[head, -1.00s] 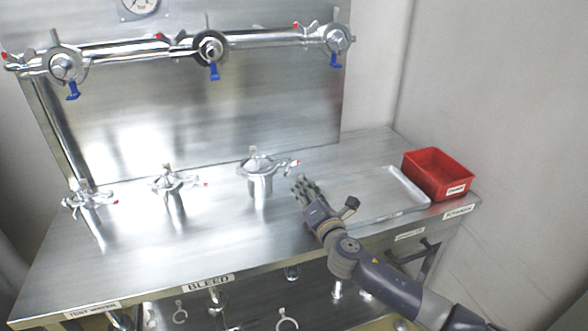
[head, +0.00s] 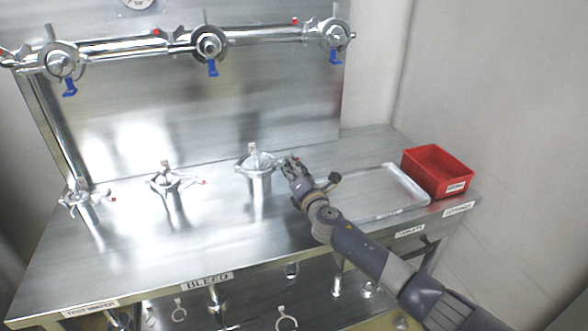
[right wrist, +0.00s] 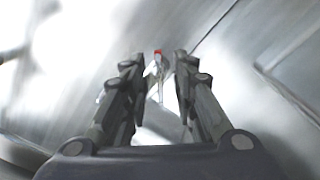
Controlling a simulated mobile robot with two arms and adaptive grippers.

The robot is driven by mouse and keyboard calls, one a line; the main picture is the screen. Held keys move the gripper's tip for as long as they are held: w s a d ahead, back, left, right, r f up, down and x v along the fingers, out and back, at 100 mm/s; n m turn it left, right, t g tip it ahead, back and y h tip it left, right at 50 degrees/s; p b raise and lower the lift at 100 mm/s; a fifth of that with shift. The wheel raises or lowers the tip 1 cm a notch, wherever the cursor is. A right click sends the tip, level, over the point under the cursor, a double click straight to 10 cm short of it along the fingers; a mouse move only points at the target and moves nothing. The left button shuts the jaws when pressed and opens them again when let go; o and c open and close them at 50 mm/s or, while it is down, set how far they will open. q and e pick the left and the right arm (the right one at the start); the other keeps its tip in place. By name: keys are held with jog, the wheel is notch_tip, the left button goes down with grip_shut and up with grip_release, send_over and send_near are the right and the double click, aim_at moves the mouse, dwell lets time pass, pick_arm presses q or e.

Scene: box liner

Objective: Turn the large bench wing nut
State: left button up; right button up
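The largest bench clamp (head: 258,182) stands upright on the steel bench, the rightmost of three fittings. Its wing nut is on its right side, mostly hidden by my right gripper in the head view. In the right wrist view the red-tipped wing nut (right wrist: 158,74) shows between the two fingers. My right gripper (head: 289,163) is at the right side of the clamp; it also shows in the right wrist view (right wrist: 156,62). Its fingers are apart, with gaps visible beside the nut. My left gripper is in neither view.
Two smaller bench clamps, the middle one (head: 172,190) and the left one (head: 83,200), stand to the left. A shallow tray (head: 403,212) and a red bin (head: 440,172) are at the right. A pipe (head: 130,48) with several clamps and blue handles runs along the back panel.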

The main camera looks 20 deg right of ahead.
grip_shut()
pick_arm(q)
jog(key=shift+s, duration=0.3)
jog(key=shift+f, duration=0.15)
pick_arm(e)
jog(key=m+b, duration=0.1)
jog(key=m, duration=0.2)
jog(key=shift+f, duration=0.15)
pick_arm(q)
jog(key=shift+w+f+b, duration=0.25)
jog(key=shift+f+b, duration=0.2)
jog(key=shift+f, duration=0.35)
pick_arm(e)
jog(key=shift+m, duration=2.4)
grip_release()
